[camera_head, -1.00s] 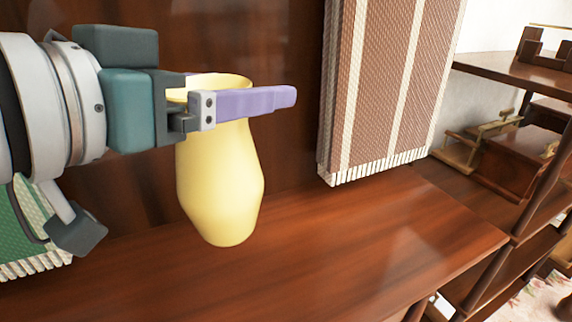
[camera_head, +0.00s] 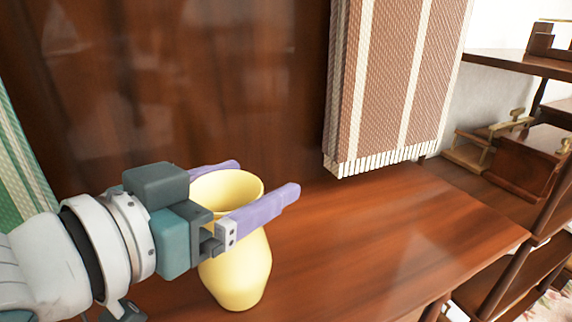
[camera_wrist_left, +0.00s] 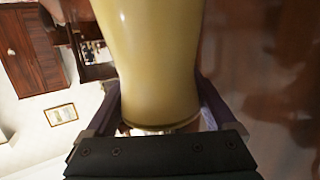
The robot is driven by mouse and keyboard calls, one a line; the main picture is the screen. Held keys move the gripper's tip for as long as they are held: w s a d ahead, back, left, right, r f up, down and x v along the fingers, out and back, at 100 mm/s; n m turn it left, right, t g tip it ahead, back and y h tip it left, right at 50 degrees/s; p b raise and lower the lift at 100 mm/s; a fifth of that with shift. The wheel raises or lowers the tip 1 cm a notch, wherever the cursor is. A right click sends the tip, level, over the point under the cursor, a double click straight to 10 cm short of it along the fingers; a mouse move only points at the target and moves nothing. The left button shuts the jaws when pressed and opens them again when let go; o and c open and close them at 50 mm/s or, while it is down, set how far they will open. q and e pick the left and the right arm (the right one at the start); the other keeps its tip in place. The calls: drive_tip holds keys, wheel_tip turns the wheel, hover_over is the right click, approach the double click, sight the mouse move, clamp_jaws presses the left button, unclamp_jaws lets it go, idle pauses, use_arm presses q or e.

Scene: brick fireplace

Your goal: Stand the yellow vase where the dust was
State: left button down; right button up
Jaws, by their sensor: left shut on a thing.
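The yellow vase (camera_head: 238,277) is upright at the lower middle of the head view, over the brown wooden surface (camera_head: 400,235). My left gripper (camera_head: 262,190) is shut on the vase just below its rim, with one purple finger on either side. The vase also fills the middle of the left wrist view (camera_wrist_left: 150,60), between the fingers. I cannot tell whether the vase's base touches the wood, since no clear gap shows. No dust shows on the visible wood. My right gripper is not in view.
A striped brown and cream cloth (camera_head: 390,80) hangs behind the surface, its fringe just above the wood. A green cloth (camera_head: 25,170) hangs at the left. Dark shelves (camera_head: 515,65) with wooden objects stand at the right. The wood right of the vase is clear.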

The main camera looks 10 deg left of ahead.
use_arm(q)
unclamp_jaws()
drive_tip(key=shift+f, duration=0.15)
